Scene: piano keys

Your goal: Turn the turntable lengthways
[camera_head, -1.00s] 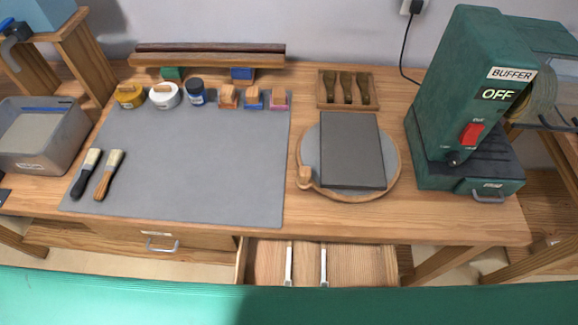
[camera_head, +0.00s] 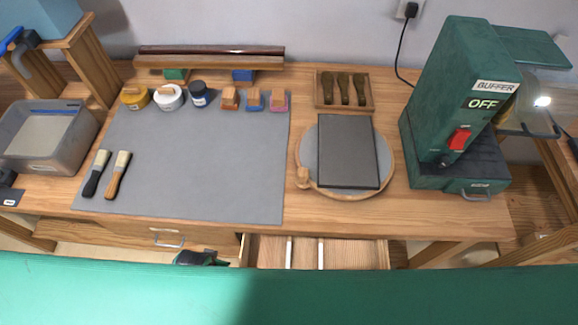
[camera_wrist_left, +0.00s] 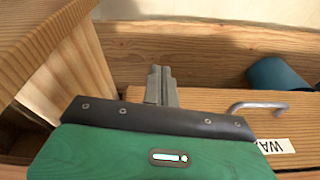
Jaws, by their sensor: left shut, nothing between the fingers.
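The turntable (camera_head: 391,183) is a round wooden disc with a grey top, on the bench right of the grey mat. A dark grey rectangular slab (camera_head: 348,150) lies on it, its long side running front to back. A wooden knob (camera_head: 303,178) stands at the turntable's left front rim. My left gripper (camera_wrist_left: 160,85) is shut and empty in the left wrist view, beside a drawer front with a metal handle. In the head view, part of it (camera_head: 196,258) shows low in front of the bench, well left of the turntable. My right gripper is not in view.
An open drawer (camera_head: 350,252) juts out below the turntable. The green buffer machine (camera_head: 450,110), reading OFF, stands to the right. A wooden tray (camera_head: 369,92) with several dark tools lies behind the turntable. Paint pots, brushes and blocks sit on the grey mat (camera_head: 200,160).

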